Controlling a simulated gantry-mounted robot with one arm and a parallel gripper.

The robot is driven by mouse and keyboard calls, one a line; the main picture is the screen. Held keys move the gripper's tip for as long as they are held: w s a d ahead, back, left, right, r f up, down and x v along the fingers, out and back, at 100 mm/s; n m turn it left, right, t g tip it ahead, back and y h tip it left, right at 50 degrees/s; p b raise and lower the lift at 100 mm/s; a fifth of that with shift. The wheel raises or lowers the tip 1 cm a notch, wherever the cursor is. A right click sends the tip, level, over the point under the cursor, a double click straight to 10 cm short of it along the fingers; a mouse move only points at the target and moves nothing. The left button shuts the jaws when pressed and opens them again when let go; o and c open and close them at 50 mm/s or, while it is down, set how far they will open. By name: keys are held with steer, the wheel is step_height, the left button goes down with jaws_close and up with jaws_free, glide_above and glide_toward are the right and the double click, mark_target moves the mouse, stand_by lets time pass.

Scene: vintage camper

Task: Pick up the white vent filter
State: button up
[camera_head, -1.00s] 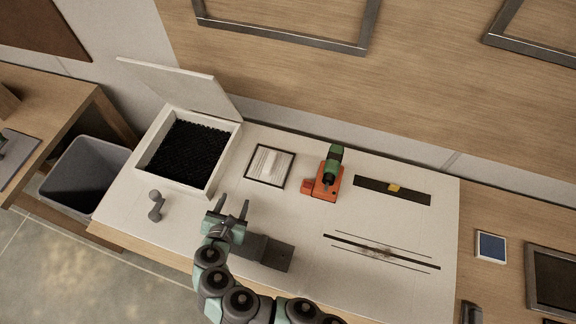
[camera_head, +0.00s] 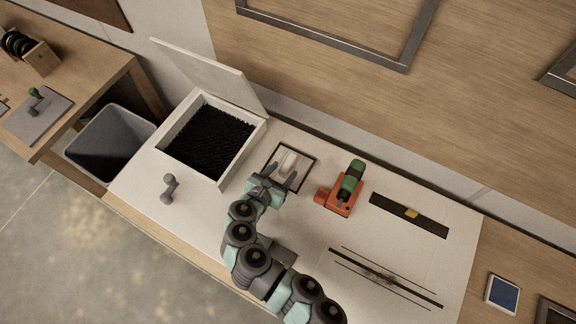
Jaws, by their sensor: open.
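A small white, ridged piece, which looks like the white vent filter (camera_head: 290,160), lies inside a dark square outline (camera_head: 314,165) on the white worktop. My gripper (camera_head: 280,173) is open, with its two fingers pointing at the white piece from its near side. The fingers overlap the near part of the outlined square in this view and partly cover the piece. Nothing shows between the fingers. I cannot tell how high the fingertips are or whether they touch the piece.
An open white box with black filling (camera_head: 207,140) stands at the left, lid raised. A grey handle-like piece (camera_head: 170,188) lies in front of it. An orange and green tool (camera_head: 345,190) stands close to the right. A dark strip (camera_head: 408,215) lies farther right. A grey bin (camera_head: 108,140) is left.

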mark_target(287, 164)
steer(key=shift+w+d+f, duration=0.1)
steer(key=shift+w+d, duration=0.15)
steer(key=shift+w, duration=0.25)
steer(key=shift+a+p+x, duration=0.2)
steer(key=shift+p+x, duration=0.5)
steer(key=shift+x, duration=1.3)
steer(key=shift+w, duration=0.15)
steer(key=shift+c, duration=0.4)
jaws_close()
